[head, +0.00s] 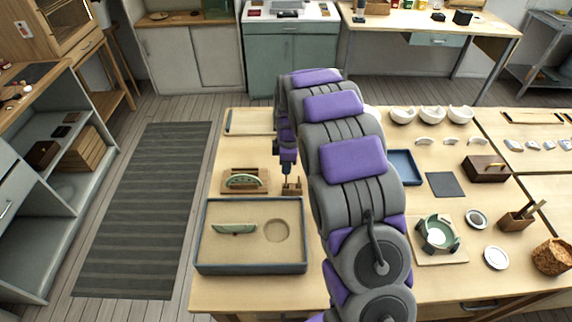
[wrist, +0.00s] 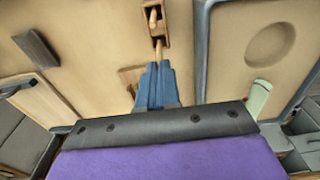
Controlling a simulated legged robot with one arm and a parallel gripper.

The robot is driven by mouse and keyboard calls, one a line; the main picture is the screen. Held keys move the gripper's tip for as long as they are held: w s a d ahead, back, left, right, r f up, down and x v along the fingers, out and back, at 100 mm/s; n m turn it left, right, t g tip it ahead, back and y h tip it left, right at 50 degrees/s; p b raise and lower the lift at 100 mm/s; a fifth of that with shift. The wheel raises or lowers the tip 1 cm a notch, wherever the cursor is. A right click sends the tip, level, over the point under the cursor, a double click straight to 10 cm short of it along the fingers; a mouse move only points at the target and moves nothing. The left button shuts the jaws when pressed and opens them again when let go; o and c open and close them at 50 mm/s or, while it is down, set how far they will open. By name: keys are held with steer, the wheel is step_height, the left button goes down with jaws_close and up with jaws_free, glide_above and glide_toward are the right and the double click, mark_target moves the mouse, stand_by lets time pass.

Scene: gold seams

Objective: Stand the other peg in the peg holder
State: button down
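The peg holder (head: 292,188) is a small brown wooden block on the table; it also shows at the top of the wrist view (wrist: 164,13). One pale peg (wrist: 153,17) stands in its far hole. My gripper (head: 287,168) is over the holder. In the wrist view its blue fingers (wrist: 157,68) are closed together around a second pale peg (wrist: 159,50). That peg's tip points at the near, dark hole of the holder. I cannot tell whether the tip is inside the hole or just above it.
A blue-rimmed tray (head: 249,269) with a green shard (head: 234,229) lies in front of the holder. A wooden stand with a pale green piece (head: 243,181) is to its left. My arm hides the table just right of the holder.

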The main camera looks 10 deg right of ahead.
steer(key=shift+f, duration=1.9)
stand_by(1.3)
steer(key=c, duration=1.8)
jaws_free()
steer(key=o, duration=0.5)
steer(key=shift+o, duration=0.5)
steer(key=o, duration=0.4)
steer(key=shift+r, duration=0.1)
steer(key=shift+r+p, duration=1.15)
steer(key=shift+r, duration=1.75)
